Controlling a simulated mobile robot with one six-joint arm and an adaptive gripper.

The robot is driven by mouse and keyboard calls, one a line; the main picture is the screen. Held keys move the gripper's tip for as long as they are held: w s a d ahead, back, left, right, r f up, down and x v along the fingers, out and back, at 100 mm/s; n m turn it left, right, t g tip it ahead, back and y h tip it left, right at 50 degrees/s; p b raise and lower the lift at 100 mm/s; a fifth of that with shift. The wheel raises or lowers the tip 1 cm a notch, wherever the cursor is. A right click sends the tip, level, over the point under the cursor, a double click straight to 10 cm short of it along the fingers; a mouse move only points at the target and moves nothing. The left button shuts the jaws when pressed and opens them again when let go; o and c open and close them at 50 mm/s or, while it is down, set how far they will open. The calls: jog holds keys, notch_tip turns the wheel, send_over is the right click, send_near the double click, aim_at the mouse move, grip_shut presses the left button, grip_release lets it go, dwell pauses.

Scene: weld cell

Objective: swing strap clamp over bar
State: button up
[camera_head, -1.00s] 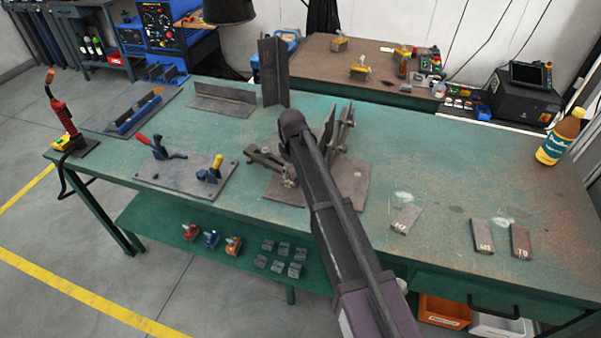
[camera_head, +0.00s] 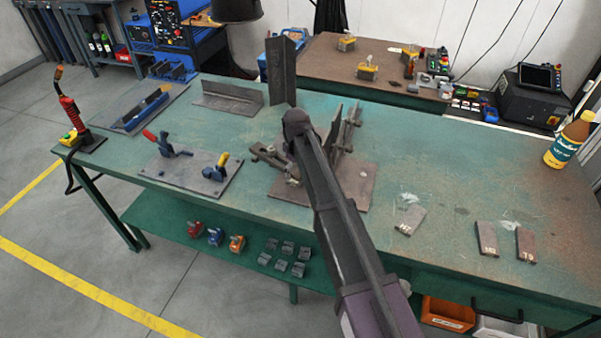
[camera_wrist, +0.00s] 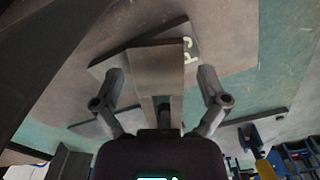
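The clamp fixture stands on a brown base plate (camera_head: 352,190) in the middle of the green table, with upright plates (camera_head: 346,130) at its right and a low dark arm (camera_head: 268,155) at its left. My arm covers the fixture's middle, so I cannot tell which part is the strap or how it sits on the bar. In the wrist view my gripper (camera_wrist: 162,78) has its two fingers apart, one on each side of a brown-grey metal bar-like piece (camera_wrist: 157,62). The fingers look close to its sides, with no clear contact. A dark plate with pale marks (camera_wrist: 185,45) lies behind it.
A plate with red and yellow-handled toggle clamps (camera_head: 190,172) lies left of the fixture. An upright angle iron (camera_head: 282,70) stands behind it. Labelled blocks (camera_head: 486,238) and a bottle (camera_head: 567,140) are at the right. The table's right middle is mostly clear.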

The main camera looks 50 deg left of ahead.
jog(key=shift+s+r, duration=0.15)
jog(key=shift+r, duration=0.15)
jog(key=c, duration=0.7)
jog(key=shift+s+r+p, duration=0.1)
jog(key=shift+r+p, duration=0.1)
jog(key=shift+p, duration=0.4)
jog(key=shift+c, duration=1)
jog(key=s+n+t, duration=0.1)
jog(key=s+n, duration=0.1)
jog(key=s+d+n+t, duration=0.1)
jog(key=s+n, duration=0.1)
jog(key=s+d+r+n+t, duration=0.1)
jog(key=s+n, duration=0.1)
jog(key=shift+n, duration=0.3)
grip_shut()
jog(key=s+d+r+n+t, duration=0.1)
jog(key=s+r+n+t, duration=0.1)
jog(key=n, duration=0.4)
jog(key=s+d+r+n+t+y, duration=0.1)
jog(key=s+r+n+t, duration=0.2)
jog(key=s+n+t, duration=0.1)
jog(key=shift+s+d+n, duration=0.15)
jog(key=shift+s+n, duration=0.75)
jog(key=shift+s, duration=0.45)
